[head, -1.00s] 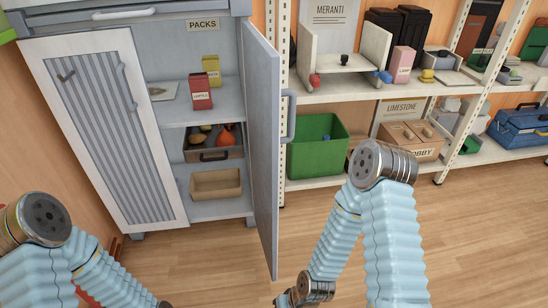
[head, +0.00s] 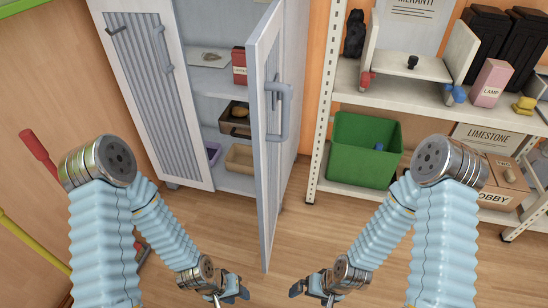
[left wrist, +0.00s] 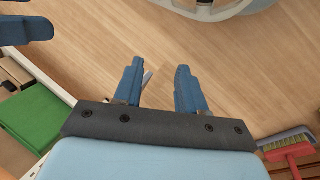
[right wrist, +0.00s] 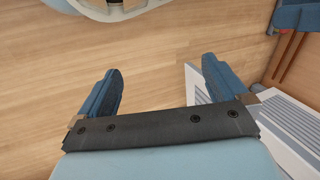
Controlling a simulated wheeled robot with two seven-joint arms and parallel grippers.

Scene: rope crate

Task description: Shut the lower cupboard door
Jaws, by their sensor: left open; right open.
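The grey-white cupboard's right-hand door (head: 268,150) stands open, its free edge pointing toward me. Its outer face, with a grey bar handle (head: 280,110), shows. The striped left-hand door (head: 155,95) is shut. My left gripper (head: 240,292) is open and empty, low in front of the open door and left of its edge. Its spread fingers show in the left wrist view (left wrist: 160,80). My right gripper (head: 304,288) is open and empty, right of the door's edge. Its spread fingers show in the right wrist view (right wrist: 162,85). Both grippers look clear of the door.
Cupboard shelves hold a red packet (head: 239,65), a dark tray (head: 235,120) and a tan box (head: 240,158). To the right, a white rack (head: 400,92) holds a green crate (head: 365,150). A red-handled brush (left wrist: 290,150) is at the left. The floor in front is bare.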

